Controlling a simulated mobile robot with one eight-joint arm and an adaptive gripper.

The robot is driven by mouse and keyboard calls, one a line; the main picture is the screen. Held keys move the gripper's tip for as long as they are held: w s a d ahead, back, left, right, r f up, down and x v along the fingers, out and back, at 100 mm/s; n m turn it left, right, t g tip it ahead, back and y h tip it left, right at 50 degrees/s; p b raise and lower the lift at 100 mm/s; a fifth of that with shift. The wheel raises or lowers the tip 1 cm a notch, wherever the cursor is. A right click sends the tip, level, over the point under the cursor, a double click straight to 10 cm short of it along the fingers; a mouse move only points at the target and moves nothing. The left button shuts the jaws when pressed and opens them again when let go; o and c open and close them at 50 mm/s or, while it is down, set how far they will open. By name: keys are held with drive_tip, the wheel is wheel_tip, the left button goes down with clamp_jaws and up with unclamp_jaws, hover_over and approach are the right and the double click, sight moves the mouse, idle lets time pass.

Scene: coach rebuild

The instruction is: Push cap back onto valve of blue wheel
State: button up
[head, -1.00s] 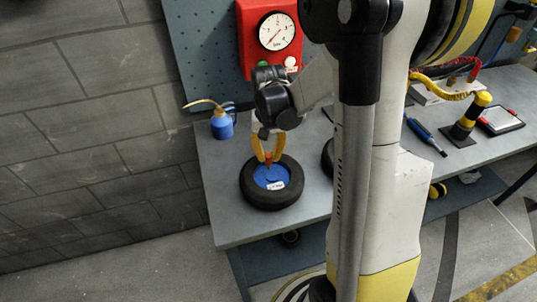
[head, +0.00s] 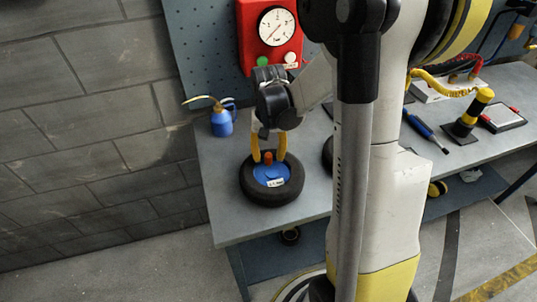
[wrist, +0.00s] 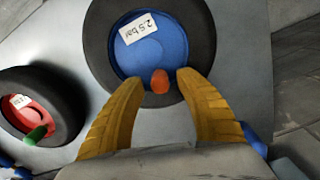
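The blue wheel (head: 272,174), a black tyre with a blue hub and a white label, lies flat on the bench. It also shows in the wrist view (wrist: 165,45), where the label reads 2.5 bar. An orange-red cap (head: 268,157) stands upright at the hub's edge; it also shows in the wrist view (wrist: 160,81). The valve itself is not visible, hidden under or behind the cap. My gripper (head: 269,158) is open, its yellow fingers on either side of the cap with a gap at each side. In the wrist view the fingertips (wrist: 160,77) flank the cap, apart from it.
A red wheel (wrist: 22,113) with a green cap (wrist: 35,135) lies beside it, mostly hidden by my arm in the head view. A blue oil can (head: 221,122) stands at the back left. A red gauge box (head: 250,40) hangs behind. Bare bench (head: 228,222) lies in front.

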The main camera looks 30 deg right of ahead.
wheel_tip(320, 180, up, 12)
drive_tip(key=s+a+r+n+t+b, duration=0.1)
drive_tip(key=s+a+n+t, duration=0.5)
drive_tip(key=s+a, duration=0.5)
drive_tip(key=a+t, duration=0.1)
drive_tip(key=a, duration=0.1)
drive_tip(key=shift+a+r, duration=0.2)
drive_tip(key=shift+a, duration=0.1)
idle(0.9)
